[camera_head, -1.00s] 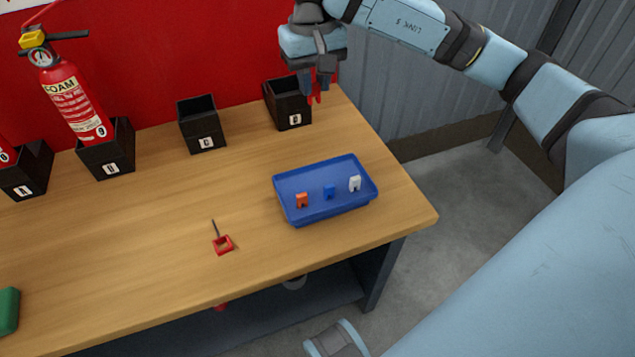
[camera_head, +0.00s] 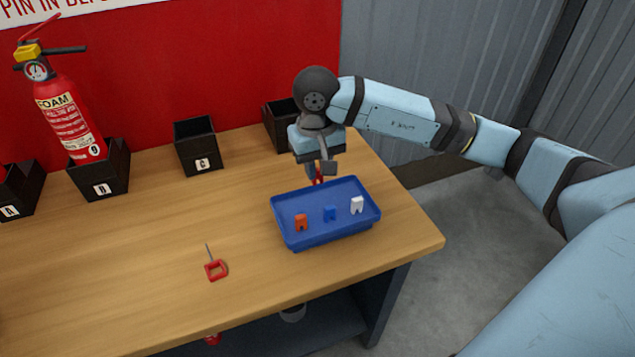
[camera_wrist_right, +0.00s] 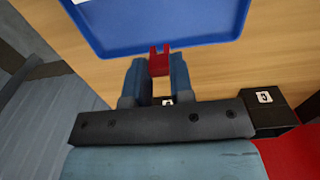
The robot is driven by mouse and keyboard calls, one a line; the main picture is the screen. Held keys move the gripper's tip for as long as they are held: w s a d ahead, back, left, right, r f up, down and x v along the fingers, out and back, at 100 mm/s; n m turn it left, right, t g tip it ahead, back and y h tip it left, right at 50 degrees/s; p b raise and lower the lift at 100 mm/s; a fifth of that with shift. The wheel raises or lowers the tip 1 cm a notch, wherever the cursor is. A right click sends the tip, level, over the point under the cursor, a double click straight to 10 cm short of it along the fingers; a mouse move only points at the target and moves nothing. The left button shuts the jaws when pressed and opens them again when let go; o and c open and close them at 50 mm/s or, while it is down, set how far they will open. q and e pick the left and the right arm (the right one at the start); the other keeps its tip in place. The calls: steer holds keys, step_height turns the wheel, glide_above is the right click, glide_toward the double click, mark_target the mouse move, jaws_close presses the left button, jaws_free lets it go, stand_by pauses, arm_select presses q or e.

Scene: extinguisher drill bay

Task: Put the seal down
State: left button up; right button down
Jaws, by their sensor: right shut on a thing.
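My right gripper (camera_head: 318,172) is shut on a small red seal (camera_head: 319,178), just above the back edge of the blue tray (camera_head: 345,228). In the right wrist view the red seal (camera_wrist_right: 159,60) sits between the two fingertips (camera_wrist_right: 157,68), its notched end toward the tray (camera_wrist_right: 155,38). The tray holds an orange seal (camera_head: 301,222), a blue seal (camera_head: 330,213) and a white seal (camera_head: 357,204), standing in a row. My left gripper is not in view.
A red-handled pin (camera_head: 215,269) lies on the wooden bench (camera_head: 130,270). Black boxes stand along the back: C (camera_head: 198,146), one partly behind my right gripper (camera_head: 280,124), and B (camera_head: 101,180) holding a foam extinguisher (camera_head: 70,115). Box A (camera_head: 15,190) is at far left. The middle bench is largely clear.

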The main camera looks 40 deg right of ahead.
mark_target(318, 178)
step_height(318, 178, down, 4)
steer(key=shift+f+b, duration=0.1)
steer(key=shift+b, duration=0.3)
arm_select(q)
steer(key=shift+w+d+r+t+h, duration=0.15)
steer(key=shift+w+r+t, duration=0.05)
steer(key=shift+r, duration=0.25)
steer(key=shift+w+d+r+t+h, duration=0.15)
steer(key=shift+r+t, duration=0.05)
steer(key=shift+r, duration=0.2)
arm_select(e)
steer(key=c, duration=1)
jaws_free()
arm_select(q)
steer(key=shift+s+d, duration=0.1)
